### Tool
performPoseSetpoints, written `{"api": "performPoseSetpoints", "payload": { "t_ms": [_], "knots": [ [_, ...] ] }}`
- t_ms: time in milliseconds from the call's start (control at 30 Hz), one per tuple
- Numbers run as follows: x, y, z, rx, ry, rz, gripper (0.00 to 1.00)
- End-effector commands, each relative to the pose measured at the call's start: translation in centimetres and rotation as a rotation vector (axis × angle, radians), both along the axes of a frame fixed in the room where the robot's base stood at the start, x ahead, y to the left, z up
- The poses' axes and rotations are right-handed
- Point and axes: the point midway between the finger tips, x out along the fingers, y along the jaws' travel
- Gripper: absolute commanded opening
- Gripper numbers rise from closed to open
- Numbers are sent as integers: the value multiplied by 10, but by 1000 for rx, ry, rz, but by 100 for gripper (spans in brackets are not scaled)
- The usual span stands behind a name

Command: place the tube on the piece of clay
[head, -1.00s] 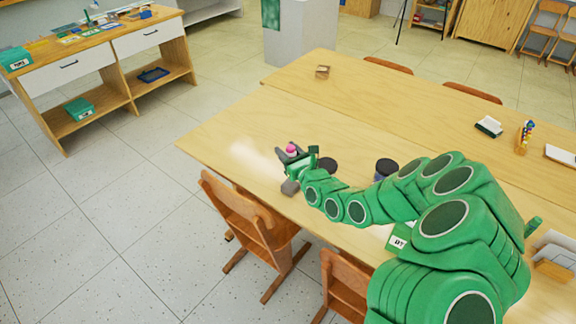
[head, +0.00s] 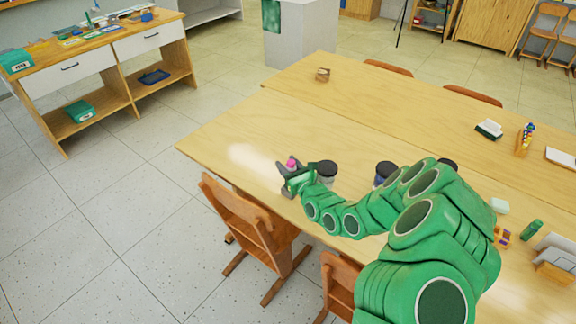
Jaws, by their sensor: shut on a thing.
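The tube (head: 291,163) is small and pink. It stands roughly upright between the fingers of my gripper (head: 292,170), and its lower part is hidden by them. The gripper is shut on it, over the near left part of the table. A small greyish lump, probably the piece of clay (head: 287,191), shows just under the gripper and is mostly covered by it. I cannot tell whether the tube touches it.
Dark-lidded jars (head: 327,169) (head: 385,172) stand right of the gripper. A green cylinder (head: 531,230) and small blocks are at the right. A small wooden box (head: 322,75) sits far back. Chairs (head: 246,222) line the near edge. The table's left part (head: 225,135) is clear.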

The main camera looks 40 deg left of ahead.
Motion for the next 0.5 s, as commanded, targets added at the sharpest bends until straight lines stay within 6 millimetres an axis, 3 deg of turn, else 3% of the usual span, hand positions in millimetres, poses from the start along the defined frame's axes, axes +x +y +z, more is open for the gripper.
{"api": "performPoseSetpoints", "payload": {
  "t_ms": [100,133,300,500],
  "knots": [
    [0,0,-3,0,0,0,10],
    [0,0,-3,0,0,0,45],
    [0,0,-2,0,0,0,69],
    [0,0,-2,0,0,0,69]
  ]
}}
